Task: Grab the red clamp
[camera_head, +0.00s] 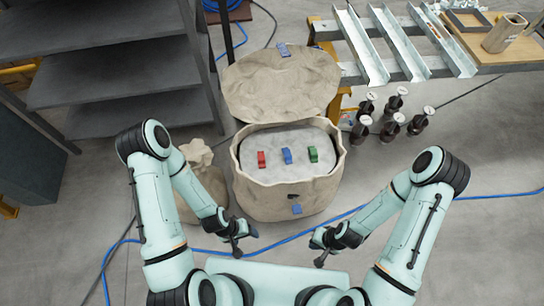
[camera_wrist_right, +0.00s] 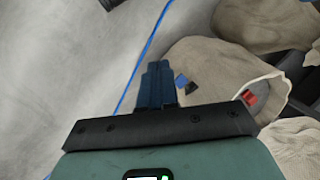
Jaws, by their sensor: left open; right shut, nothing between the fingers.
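The red clamp (camera_head: 262,159) lies on the grey top inside an open beige sack-like container (camera_head: 243,190), left of a blue clamp (camera_head: 287,156) and a green clamp (camera_head: 313,154). A red piece, apparently the same clamp, shows in the right wrist view (camera_wrist_right: 249,98) inside the rim. My left gripper (camera_head: 238,251) is open and empty, in front of the container and apart from the clamps. My right gripper (camera_head: 320,261) is shut and empty, in front and to the right; its closed fingers show in the right wrist view (camera_wrist_right: 157,85).
A blue clip (camera_head: 296,209) is on the container's front. The beige lid (camera_head: 280,85) stands open behind, with another blue clip (camera_head: 283,49). A small sack (camera_head: 205,185) is at left, dark shelves (camera_head: 110,65) further left. Dark cylindrical objects (camera_head: 390,130) stand at right. A blue cable crosses the floor.

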